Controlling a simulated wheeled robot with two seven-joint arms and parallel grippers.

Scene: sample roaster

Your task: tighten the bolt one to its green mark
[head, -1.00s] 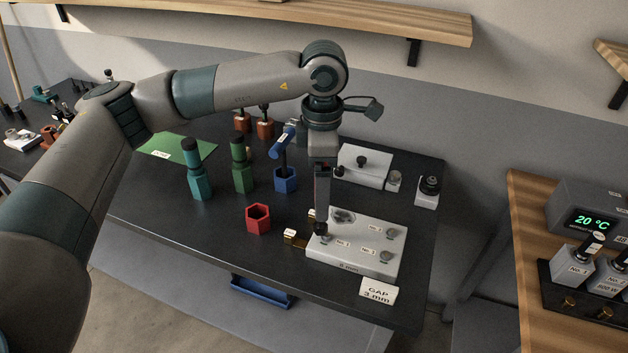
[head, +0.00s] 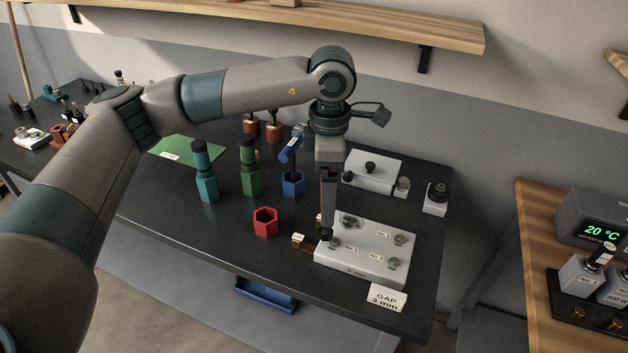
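The white block (head: 365,268) with several small grey bolts and "No." labels sits at the table's front right. Its labels are too small to read surely, so I cannot tell which bolt is number one. My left gripper (head: 326,232) points down at the block's left corner, beside a grey bolt (head: 334,243). Its fingers show edge-on as a narrow bar with a thin red strip near the top and a dark tip. Whether they hold anything, or touch the bolt, cannot be made out. My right gripper is out of view.
An empty red hexagonal holder (head: 265,222) stands left of the block. A brass piece (head: 300,241) lies by the block's left corner. A "GAP 3 mm" card (head: 386,297) stands in front.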

